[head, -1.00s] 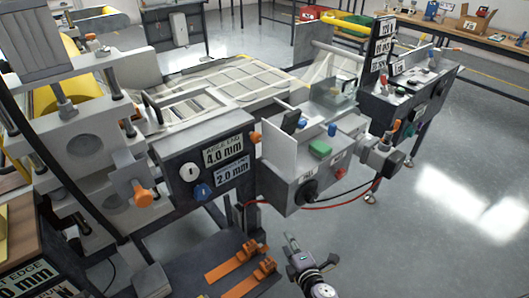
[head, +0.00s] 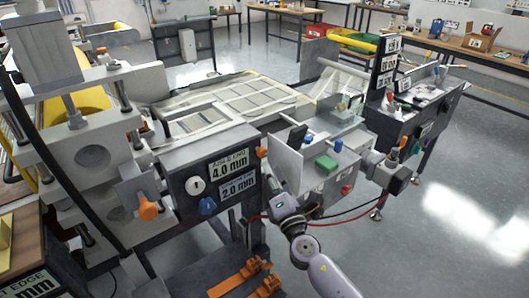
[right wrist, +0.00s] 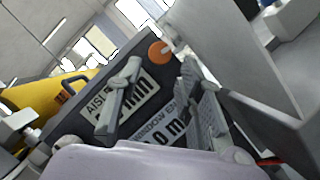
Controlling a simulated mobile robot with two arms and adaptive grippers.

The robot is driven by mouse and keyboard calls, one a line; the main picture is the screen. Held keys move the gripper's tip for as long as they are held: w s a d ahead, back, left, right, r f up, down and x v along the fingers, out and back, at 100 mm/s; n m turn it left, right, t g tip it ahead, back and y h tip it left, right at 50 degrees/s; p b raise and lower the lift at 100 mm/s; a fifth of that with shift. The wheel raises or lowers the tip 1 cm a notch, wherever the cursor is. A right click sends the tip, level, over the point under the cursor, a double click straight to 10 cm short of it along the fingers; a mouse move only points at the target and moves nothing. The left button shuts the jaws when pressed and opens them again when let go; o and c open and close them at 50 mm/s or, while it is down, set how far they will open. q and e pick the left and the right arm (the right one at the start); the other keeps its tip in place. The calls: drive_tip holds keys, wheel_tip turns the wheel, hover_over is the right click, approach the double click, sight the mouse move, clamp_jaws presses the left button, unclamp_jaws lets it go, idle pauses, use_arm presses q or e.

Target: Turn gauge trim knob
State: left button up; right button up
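A dark gauge panel (head: 172,176) carries two readouts, 4.0 mm (head: 227,166) and 2.0 mm (head: 237,186). A white round knob (head: 195,186) and a blue knob (head: 207,205) are on its front. An orange knob (head: 263,152) sticks out at its right end; it also shows in the right wrist view (right wrist: 160,52). I cannot tell which is the trim knob. My right gripper (head: 279,205) is right of the panel, below the orange knob. In the right wrist view its fingers (right wrist: 160,68) are apart and empty, with the orange knob beyond their tips. My left gripper is out of view.
A roller stand with an orange knob (head: 148,211) is at left. Orange-strapped clamps (head: 240,278) lie below. Open floor is at right.

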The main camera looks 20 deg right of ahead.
sight(264, 155)
drive_tip(key=x, duration=0.6)
drive_tip(key=shift+w, duration=0.3)
clamp_jaws()
